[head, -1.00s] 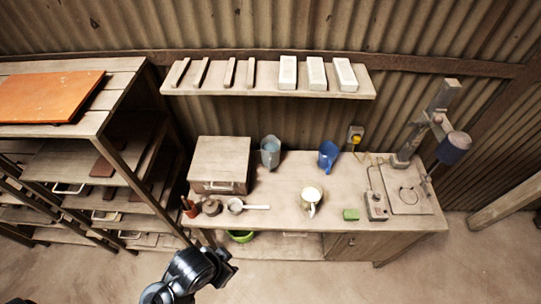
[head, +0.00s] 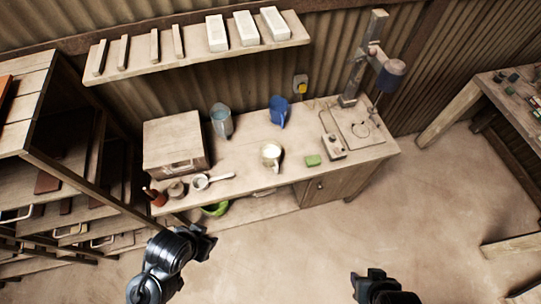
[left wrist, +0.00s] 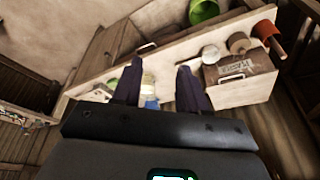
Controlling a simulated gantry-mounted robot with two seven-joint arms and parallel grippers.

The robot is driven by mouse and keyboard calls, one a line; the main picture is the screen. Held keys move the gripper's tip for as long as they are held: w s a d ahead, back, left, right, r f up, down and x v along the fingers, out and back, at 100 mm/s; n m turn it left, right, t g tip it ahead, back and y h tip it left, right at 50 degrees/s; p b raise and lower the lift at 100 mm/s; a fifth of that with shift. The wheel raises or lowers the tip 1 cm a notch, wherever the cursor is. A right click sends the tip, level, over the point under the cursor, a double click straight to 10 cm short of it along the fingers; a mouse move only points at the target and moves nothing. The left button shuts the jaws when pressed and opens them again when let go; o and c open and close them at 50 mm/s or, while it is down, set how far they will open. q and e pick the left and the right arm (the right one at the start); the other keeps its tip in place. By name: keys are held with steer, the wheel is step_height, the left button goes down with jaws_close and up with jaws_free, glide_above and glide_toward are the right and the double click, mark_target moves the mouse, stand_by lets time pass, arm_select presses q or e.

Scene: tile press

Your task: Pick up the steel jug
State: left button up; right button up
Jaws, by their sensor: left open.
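A green bowl (head: 215,210) sits below. The floor in front is clear.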

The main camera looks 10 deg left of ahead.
arm_select(q)
steer(key=shift+o, duration=0.3)
steer(key=o, duration=0.6)
steer(key=shift+o, duration=0.2)
